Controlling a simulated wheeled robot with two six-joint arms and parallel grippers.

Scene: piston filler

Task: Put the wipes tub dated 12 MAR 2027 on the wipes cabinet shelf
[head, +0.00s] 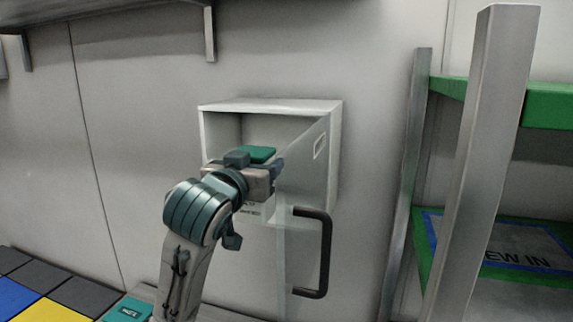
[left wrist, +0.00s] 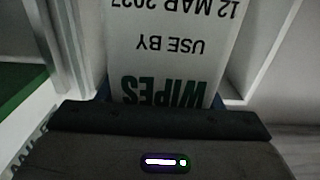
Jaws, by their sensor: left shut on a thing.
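The wipes tub, white with a green lid (head: 258,153), is at the opening of the wall cabinet (head: 270,106). Its label in the left wrist view (left wrist: 175,45) reads upside down WIPES, USE BY, 12 MAR 2027. My left gripper (head: 262,172) is shut on the tub, and its jaws hide much of the tub in the head view. The cabinet door (head: 305,170) stands open to the right, with a dark handle (head: 326,255). I cannot tell whether the tub touches the shelf. My right gripper is not in view.
A metal rack post (head: 485,150) and green shelf (head: 550,105) stand at the right. A teal-lidded tub (head: 126,310) sits low at the left, beside coloured tiles (head: 50,312). A wall shelf (head: 90,8) with a bracket hangs above left. The open door is close to my left gripper.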

